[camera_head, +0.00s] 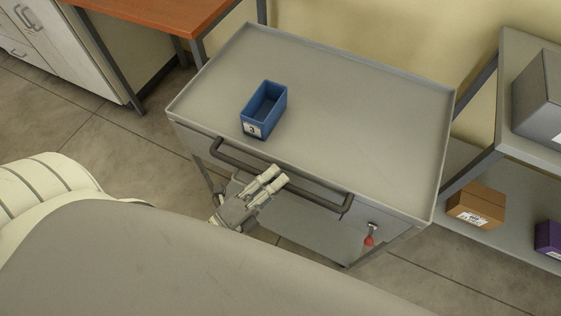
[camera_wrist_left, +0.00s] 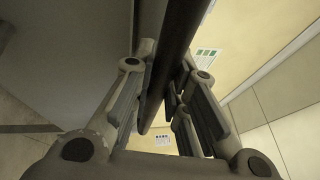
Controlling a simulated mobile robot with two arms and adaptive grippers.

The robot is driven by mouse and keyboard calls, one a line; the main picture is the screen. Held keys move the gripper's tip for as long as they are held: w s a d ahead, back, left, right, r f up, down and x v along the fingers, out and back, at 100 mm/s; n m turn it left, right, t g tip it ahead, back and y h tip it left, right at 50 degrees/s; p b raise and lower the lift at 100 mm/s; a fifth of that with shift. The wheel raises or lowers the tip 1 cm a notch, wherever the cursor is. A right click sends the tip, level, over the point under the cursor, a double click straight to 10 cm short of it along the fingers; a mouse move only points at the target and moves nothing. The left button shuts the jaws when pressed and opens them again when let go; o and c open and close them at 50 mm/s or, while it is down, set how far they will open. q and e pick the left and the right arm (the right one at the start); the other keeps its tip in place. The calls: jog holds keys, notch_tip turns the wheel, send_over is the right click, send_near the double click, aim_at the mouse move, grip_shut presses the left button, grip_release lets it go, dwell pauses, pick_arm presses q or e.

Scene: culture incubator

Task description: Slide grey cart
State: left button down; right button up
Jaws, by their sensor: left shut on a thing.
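The grey cart (camera_head: 350,108) stands in the middle of the head view, with a flat rimmed top and a dark handle bar (camera_head: 318,196) along its near side. My left gripper (camera_head: 272,180) is at the middle of this bar. In the left wrist view the dark bar (camera_wrist_left: 178,45) runs between the two fingers of the left gripper (camera_wrist_left: 165,100), which is shut on it. A blue open bin (camera_head: 265,108) labelled 3 sits on the left part of the cart top. My right gripper is not in view.
An orange-brown table (camera_head: 160,12) stands behind the cart at the left, beside white cabinets (camera_head: 45,35). At the right a grey shelf (camera_head: 520,160) holds a brown box (camera_head: 476,205), a purple box (camera_head: 549,238) and a grey box (camera_head: 540,100). A red-tipped item (camera_head: 369,240) hangs at the cart's near side.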

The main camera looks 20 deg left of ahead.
pick_arm(q)
jog(key=shift+s+f, duration=0.1)
jog(key=shift+s, duration=0.5)
jog(key=c, duration=1.4)
grip_release()
jog(key=shift+w, duration=0.1)
jog(key=v, duration=1.2)
jog(key=shift+a, duration=0.1)
